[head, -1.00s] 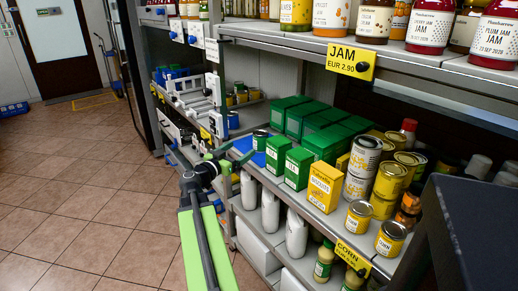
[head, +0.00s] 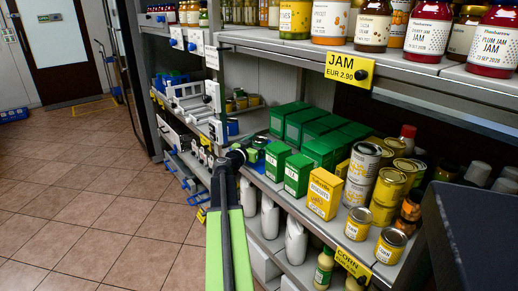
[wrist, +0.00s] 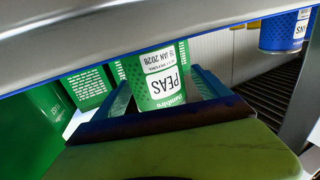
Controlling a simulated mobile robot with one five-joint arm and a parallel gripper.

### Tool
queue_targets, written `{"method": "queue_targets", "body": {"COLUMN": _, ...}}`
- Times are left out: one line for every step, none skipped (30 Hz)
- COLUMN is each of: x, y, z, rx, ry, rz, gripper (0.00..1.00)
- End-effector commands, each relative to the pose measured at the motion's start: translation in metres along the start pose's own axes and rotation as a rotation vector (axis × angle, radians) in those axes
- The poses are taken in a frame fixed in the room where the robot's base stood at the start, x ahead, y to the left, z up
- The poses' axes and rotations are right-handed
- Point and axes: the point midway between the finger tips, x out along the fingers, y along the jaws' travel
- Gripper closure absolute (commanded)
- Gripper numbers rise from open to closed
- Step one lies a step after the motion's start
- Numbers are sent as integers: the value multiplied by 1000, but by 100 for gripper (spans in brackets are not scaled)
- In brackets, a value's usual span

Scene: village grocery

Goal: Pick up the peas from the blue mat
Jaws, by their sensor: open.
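The peas can (wrist: 165,75), green with a white label, shows upside down in the wrist view. It stands between the two blue fingers of my gripper (wrist: 165,88), which are open on either side of it. I cannot tell whether either finger touches it. In the head view the peas can (head: 262,143) is small and partly covered, just beyond my gripper (head: 243,154) at the shelf's front edge.
Green boxes (head: 298,174) stand close right of the can, then a yellow box (head: 324,194) and several cans. The upper shelf with jam jars (head: 431,28) overhangs. A grey shelf edge (wrist: 110,45) crosses the wrist view. The tiled floor (head: 90,190) at left is clear.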

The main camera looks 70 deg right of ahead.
Motion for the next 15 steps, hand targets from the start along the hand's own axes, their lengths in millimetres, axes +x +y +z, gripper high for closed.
{"method": "queue_targets", "body": {"x": 12, "y": -2, "z": 0, "rx": 0, "ry": 0, "rz": 2, "gripper": 15}}
{"method": "queue_targets", "body": {"x": 16, "y": -2, "z": 0, "rx": 0, "ry": 0, "rz": 1, "gripper": 15}}
{"method": "queue_targets", "body": {"x": 20, "y": -1, "z": 0, "rx": 0, "ry": 0, "rz": 0, "gripper": 15}}
{"method": "queue_targets", "body": {"x": 21, "y": -1, "z": 0, "rx": 0, "ry": 0, "rz": 0, "gripper": 15}}
{"method": "queue_targets", "body": {"x": 21, "y": -1, "z": 0, "rx": 0, "ry": 0, "rz": -1, "gripper": 15}}
{"method": "queue_targets", "body": {"x": 20, "y": -1, "z": 0, "rx": 0, "ry": 0, "rz": -1, "gripper": 15}}
{"method": "queue_targets", "body": {"x": 20, "y": -1, "z": 0, "rx": 0, "ry": 0, "rz": -1, "gripper": 15}}
{"method": "queue_targets", "body": {"x": 20, "y": -1, "z": 0, "rx": 0, "ry": 0, "rz": -1, "gripper": 15}}
{"method": "queue_targets", "body": {"x": 19, "y": -1, "z": 0, "rx": 0, "ry": 0, "rz": -1, "gripper": 15}}
{"method": "queue_targets", "body": {"x": 19, "y": -1, "z": 0, "rx": 0, "ry": 0, "rz": -1, "gripper": 17}}
{"method": "queue_targets", "body": {"x": 19, "y": -1, "z": 0, "rx": 0, "ry": 0, "rz": -1, "gripper": 21}}
{"method": "queue_targets", "body": {"x": 19, "y": -1, "z": 0, "rx": 0, "ry": 0, "rz": -1, "gripper": 26}}
{"method": "queue_targets", "body": {"x": 19, "y": -1, "z": 0, "rx": 0, "ry": 0, "rz": -1, "gripper": 30}}
{"method": "queue_targets", "body": {"x": 19, "y": -1, "z": 0, "rx": 0, "ry": 0, "rz": -1, "gripper": 34}}
{"method": "queue_targets", "body": {"x": 19, "y": -1, "z": 0, "rx": 0, "ry": 0, "rz": -1, "gripper": 39}}
